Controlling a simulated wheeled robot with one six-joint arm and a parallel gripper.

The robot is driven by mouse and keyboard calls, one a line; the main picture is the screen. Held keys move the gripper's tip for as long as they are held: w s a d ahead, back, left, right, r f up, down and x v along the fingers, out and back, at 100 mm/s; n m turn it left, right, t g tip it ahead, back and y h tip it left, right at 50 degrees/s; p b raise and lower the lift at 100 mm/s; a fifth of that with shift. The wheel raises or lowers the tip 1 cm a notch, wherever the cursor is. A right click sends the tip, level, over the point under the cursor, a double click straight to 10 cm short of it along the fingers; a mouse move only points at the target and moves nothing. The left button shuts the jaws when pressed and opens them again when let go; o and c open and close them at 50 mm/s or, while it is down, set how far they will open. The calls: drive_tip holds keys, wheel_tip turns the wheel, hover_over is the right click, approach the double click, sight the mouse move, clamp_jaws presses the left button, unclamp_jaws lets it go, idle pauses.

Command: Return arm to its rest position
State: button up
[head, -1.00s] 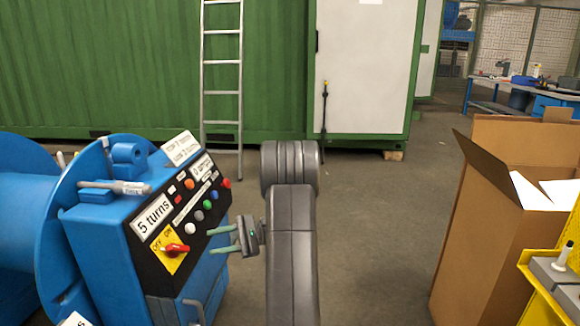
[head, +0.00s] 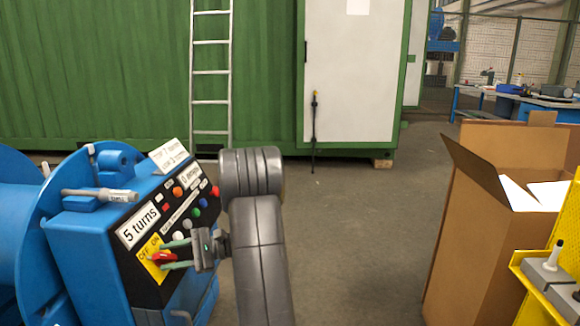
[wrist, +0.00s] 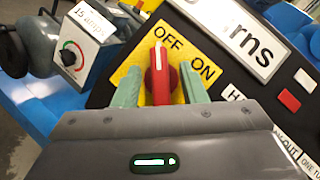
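A blue machine carries a black control panel (head: 175,215) at the left of the head view. On its yellow OFF/ON plate (wrist: 205,77) is a red rotary switch (wrist: 160,78) with a white stripe on its handle. My gripper (head: 176,253) is at this switch. In the wrist view its two green fingers stand apart, one on each side of the red switch (head: 163,257), with narrow gaps seeming to show. Whether a finger touches it is hard to tell. My arm is stretched forward, away from my body.
The panel has several coloured buttons and a "5 turns" label (head: 138,225). A grey tool (head: 100,194) lies on the machine's top. A tall open cardboard box (head: 490,240) and a yellow rack (head: 545,285) stand right. The floor between (head: 345,240) is clear.

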drive_tip(key=p+v, duration=0.3)
drive_tip(key=v, duration=1.1)
drive_tip(key=b+x, duration=0.3)
drive_tip(key=x, duration=1)
drive_tip(key=shift+s+a+f, duration=0.1)
drive_tip(key=shift+s+a, duration=0.05)
drive_tip(key=shift+a, duration=0.2)
drive_tip(key=shift+a+m+t, duration=0.15)
drive_tip(key=shift+m+t, duration=0.15)
drive_tip(key=shift+m, duration=0.2)
drive_tip(key=m+t, duration=0.1)
drive_tip(key=m+t+y, duration=0.1)
drive_tip(key=m, duration=0.1)
drive_tip(key=shift+s+m+y, duration=0.1)
drive_tip(key=shift+m+y, duration=0.2)
drive_tip(key=m+t+y, duration=0.1)
drive_tip(key=m+t, duration=0.1)
drive_tip(key=m, duration=0.2)
drive_tip(key=shift+t, duration=0.3)
